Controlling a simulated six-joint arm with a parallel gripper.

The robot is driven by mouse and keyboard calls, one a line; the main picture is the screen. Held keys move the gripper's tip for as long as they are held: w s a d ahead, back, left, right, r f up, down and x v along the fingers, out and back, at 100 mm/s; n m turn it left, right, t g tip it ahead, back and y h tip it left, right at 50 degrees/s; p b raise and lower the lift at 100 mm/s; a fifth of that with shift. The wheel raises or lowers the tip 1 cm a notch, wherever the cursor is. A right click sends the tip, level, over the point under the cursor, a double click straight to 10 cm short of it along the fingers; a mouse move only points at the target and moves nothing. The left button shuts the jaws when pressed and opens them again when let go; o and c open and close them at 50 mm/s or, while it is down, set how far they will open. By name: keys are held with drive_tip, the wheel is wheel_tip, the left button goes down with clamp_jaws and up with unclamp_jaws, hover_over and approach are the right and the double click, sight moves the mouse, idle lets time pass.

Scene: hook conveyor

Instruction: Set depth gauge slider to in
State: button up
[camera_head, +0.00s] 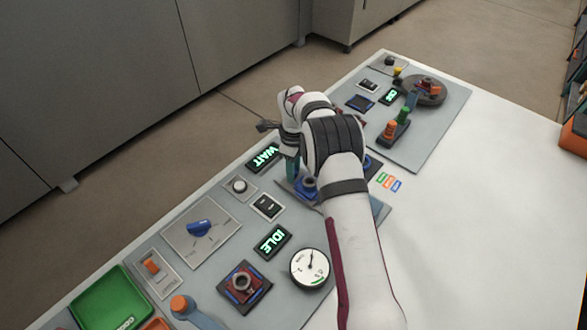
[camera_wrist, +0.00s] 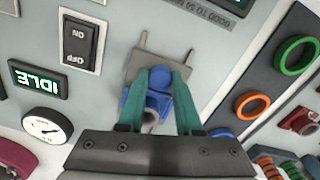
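In the wrist view, my gripper (camera_wrist: 163,82) has its two teal fingers apart, one on each side of a blue part (camera_wrist: 158,78) on a grey plate (camera_wrist: 142,62) with thin prongs. This may be the depth gauge slider; I cannot read a name for it. A partly cut-off label, seemingly with a limit in MM, is above it on the panel. I cannot tell whether the fingers touch the blue part. In the head view, my gripper (camera_head: 290,165) is low over the middle of the panel, and my arm hides most of this spot, with some blue showing beside it.
A rocker switch (camera_wrist: 78,45), an IDLE display (camera_wrist: 36,80) and a round dial (camera_wrist: 46,126) lie left of my gripper in the wrist view. Green (camera_wrist: 296,55) and orange (camera_wrist: 252,105) rings are at the right. The white table (camera_head: 480,200) is bare at the right.

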clamp_jaws()
idle(0.8)
drive_tip(key=s+d, duration=0.3)
drive_tip(key=shift+s+d, duration=0.1)
drive_tip(key=shift+d, duration=0.05)
drive_tip(key=o, duration=0.8)
unclamp_jaws()
wheel_tip(320, 180, up, 16)
drive_tip(key=shift+f, duration=0.1)
